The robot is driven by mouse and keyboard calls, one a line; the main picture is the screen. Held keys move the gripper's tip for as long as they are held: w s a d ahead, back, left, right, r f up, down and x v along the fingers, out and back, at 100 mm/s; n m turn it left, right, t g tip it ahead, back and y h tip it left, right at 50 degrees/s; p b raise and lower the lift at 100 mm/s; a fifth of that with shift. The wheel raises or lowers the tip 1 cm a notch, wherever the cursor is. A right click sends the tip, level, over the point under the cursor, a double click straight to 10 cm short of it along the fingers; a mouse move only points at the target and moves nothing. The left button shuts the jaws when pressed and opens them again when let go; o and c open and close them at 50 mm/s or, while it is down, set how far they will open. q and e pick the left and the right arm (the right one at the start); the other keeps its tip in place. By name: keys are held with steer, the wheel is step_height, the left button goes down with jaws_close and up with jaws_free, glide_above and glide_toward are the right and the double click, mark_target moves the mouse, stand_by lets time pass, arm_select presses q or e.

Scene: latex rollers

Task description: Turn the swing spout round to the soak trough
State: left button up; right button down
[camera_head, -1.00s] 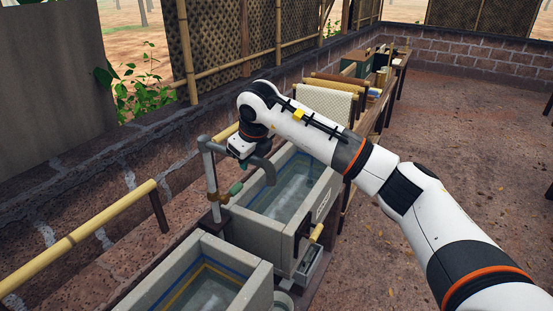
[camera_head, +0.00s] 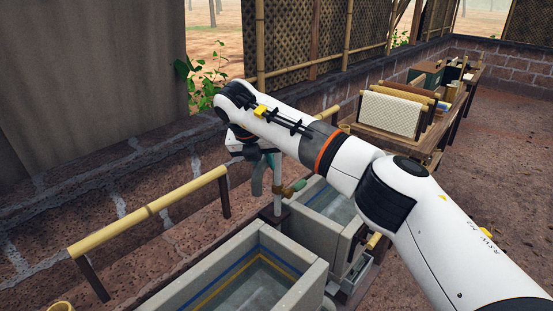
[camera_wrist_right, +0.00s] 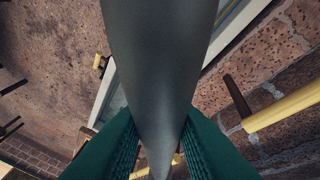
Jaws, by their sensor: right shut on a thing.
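The grey swing spout (camera_head: 257,178) sits on an upright pipe (camera_head: 278,200) by the wall side of two stone troughs. Its curved end hangs down on the left of the pipe. My right gripper (camera_head: 267,150) is shut on the spout from above. The right wrist view shows the grey tube (camera_wrist_right: 160,60) between the green pads of my right gripper (camera_wrist_right: 160,130). The near trough (camera_head: 304,287) has blue and yellow lines inside and holds water. The far trough (camera_head: 312,235) is partly hidden by my right arm. My left gripper is out of view.
A bamboo rail (camera_head: 150,210) runs along the brick wall at left, near the spout. A green-handled brass valve (camera_head: 290,190) is on the pipe. A table with a draped cloth (camera_head: 388,114) stands at the back right. The floor at right is clear.

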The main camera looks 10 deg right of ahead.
steer(key=shift+w+a+m+p, duration=0.3)
steer(key=shift+a+m+p, duration=0.25)
steer(key=shift+a, duration=0.4)
steer(key=shift+r, duration=0.1)
steer(key=c, duration=1.6)
jaws_free()
steer(key=o, duration=0.4)
steer(key=shift+w+a, duration=0.1)
steer(key=shift+w, duration=0.05)
steer(key=shift+c, duration=0.2)
steer(key=b+v, duration=0.1)
steer(key=v, duration=1.1)
steer(key=shift+a+b, duration=0.25)
steer(key=shift+b, duration=0.15)
steer(key=shift+w, duration=0.15)
